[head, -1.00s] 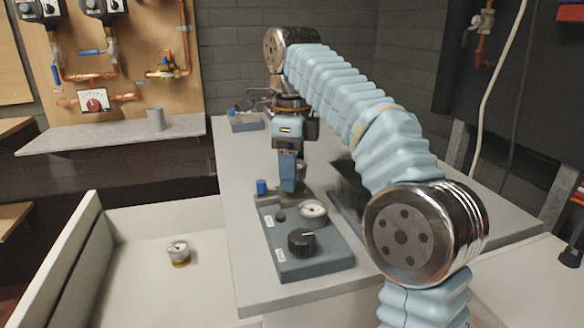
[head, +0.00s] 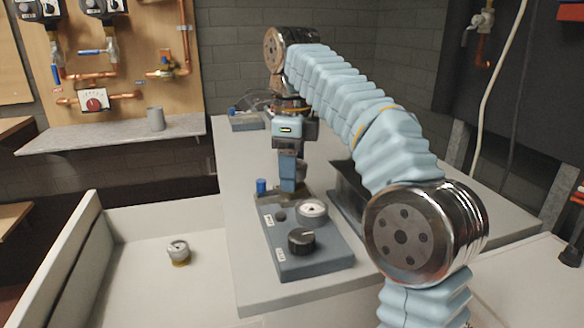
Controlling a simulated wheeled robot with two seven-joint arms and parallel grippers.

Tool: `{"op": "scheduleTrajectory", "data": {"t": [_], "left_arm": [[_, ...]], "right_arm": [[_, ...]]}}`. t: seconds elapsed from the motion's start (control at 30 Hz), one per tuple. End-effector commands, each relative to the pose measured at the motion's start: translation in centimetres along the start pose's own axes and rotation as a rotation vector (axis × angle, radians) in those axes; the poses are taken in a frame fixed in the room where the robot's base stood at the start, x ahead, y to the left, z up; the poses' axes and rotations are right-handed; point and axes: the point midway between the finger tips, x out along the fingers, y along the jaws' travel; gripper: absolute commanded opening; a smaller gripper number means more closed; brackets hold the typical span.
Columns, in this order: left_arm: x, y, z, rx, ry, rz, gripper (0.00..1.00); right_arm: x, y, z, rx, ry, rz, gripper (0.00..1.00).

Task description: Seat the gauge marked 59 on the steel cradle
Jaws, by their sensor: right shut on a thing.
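My right gripper (head: 289,186) points down over the far end of the blue-grey panel (head: 315,262). A second gauge, with a white dial (head: 312,208), sits on the panel just in front of the gripper. A third gauge (head: 178,250), with a yellowish base, stands alone in the white tray (head: 130,285) at left. I cannot clearly pick out the steel cradle; the area under the jaws is partly hidden. My left gripper is out of view.
The panel carries a black knob (head: 301,241). A blue-capped part (head: 261,187) stands at its far left corner. A dark open box (head: 347,190) lies right of the gripper, partly behind my arm. A grey cup (head: 155,119) stands on the back shelf.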

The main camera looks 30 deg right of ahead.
Motion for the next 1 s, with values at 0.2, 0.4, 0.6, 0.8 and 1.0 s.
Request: {"op": "scheduleTrajectory", "data": {"t": [0.2, 0.4, 0.6, 0.8, 1.0], "left_arm": [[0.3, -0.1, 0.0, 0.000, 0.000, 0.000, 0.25], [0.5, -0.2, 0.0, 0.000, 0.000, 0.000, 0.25], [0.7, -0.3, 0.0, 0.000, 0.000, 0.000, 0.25], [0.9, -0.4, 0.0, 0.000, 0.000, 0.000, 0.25], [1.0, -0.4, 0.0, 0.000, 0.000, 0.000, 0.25]], "right_arm": [[0.4, 0.0, 0.0, 0.000, -0.001, 0.000, 0.18], [0.7, 0.0, 0.0, 0.000, -0.001, 0.000, 0.18], [1.0, 0.0, 0.0, 0.000, 0.000, 0.000, 0.18], [1.3, 0.0, 0.0, 0.000, 0.000, 0.000, 0.18], [1.4, 0.0, 0.0, 0.000, 0.000, 0.000, 0.70]]}}
